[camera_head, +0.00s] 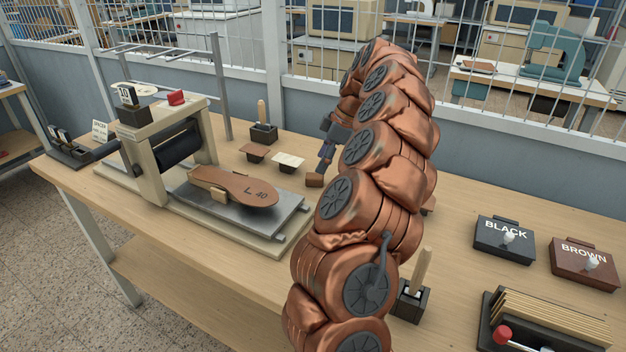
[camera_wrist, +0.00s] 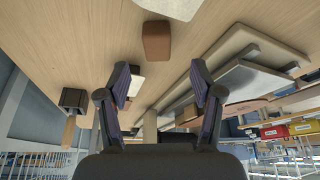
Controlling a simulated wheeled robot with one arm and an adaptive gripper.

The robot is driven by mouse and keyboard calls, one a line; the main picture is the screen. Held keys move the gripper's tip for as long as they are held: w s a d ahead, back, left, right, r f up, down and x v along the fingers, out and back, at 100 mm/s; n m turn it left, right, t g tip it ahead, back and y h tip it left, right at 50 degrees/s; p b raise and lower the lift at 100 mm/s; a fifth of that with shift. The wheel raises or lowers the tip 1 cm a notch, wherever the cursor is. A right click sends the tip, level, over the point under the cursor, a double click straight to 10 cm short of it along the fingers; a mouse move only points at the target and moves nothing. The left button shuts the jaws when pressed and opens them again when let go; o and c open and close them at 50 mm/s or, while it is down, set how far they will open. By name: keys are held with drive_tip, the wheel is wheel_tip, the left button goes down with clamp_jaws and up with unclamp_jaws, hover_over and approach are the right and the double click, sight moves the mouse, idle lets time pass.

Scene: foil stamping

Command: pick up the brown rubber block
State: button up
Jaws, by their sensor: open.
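The brown rubber block (camera_head: 314,180) sits on the wooden table, to the right of the stamping press's bed. In the wrist view the block (camera_wrist: 156,41) lies on the table beyond the fingertips, near the top centre.
The press bed (camera_head: 290,222) carries a brown insole marked L 40 (camera_head: 245,188). A cream pad (camera_head: 288,160), a brown pad (camera_head: 254,152) and a dark holder (camera_head: 264,133) stand behind. BLACK (camera_head: 503,243) and BROWN (camera_head: 585,265) boxes are at right. A brush holder (camera_head: 411,301) stands by my arm.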

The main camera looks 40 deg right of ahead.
sight(316, 175)
drive_tip(key=shift+d+p+x, duration=0.1)
drive_tip(key=shift+p+x, duration=0.35)
drive_tip(key=shift+x, duration=1.1)
drive_tip(key=shift+d+p+x, duration=0.15)
drive_tip(key=shift+p+x, duration=0.3)
drive_tip(key=shift+x, duration=1.05)
drive_tip(key=shift+s, duration=0.1)
clamp_jaws()
drive_tip(key=shift+r, duration=0.15)
wheel_tip(316, 175, up, 18)
